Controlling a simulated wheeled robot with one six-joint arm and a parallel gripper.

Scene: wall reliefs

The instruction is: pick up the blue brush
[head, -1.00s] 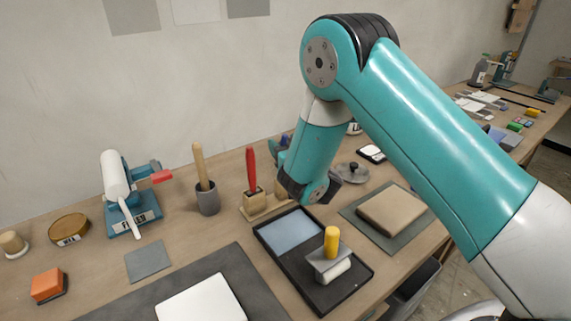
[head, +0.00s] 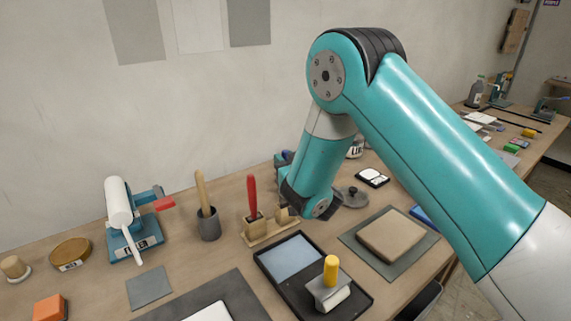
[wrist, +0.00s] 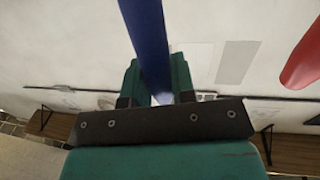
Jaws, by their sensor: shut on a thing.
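The blue brush shows in the wrist view as a long dark blue handle (wrist: 147,40) standing between my fingers. My gripper (wrist: 155,85) is shut on this handle. A pale patch shows at the handle's lower end between the fingers; the rest is hidden behind the dark bracket. In the head view my own wrist covers most of the gripper and the brush, beside a wooden rack (head: 262,234). I cannot tell whether the brush is clear of the rack.
A red-handled brush (head: 252,196) stands in the rack, left of my wrist. A grey cup with a wooden-handled tool (head: 208,226) is further left. A black tray (head: 345,311) lies in front, and a tan block (head: 390,234) on a mat lies right.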

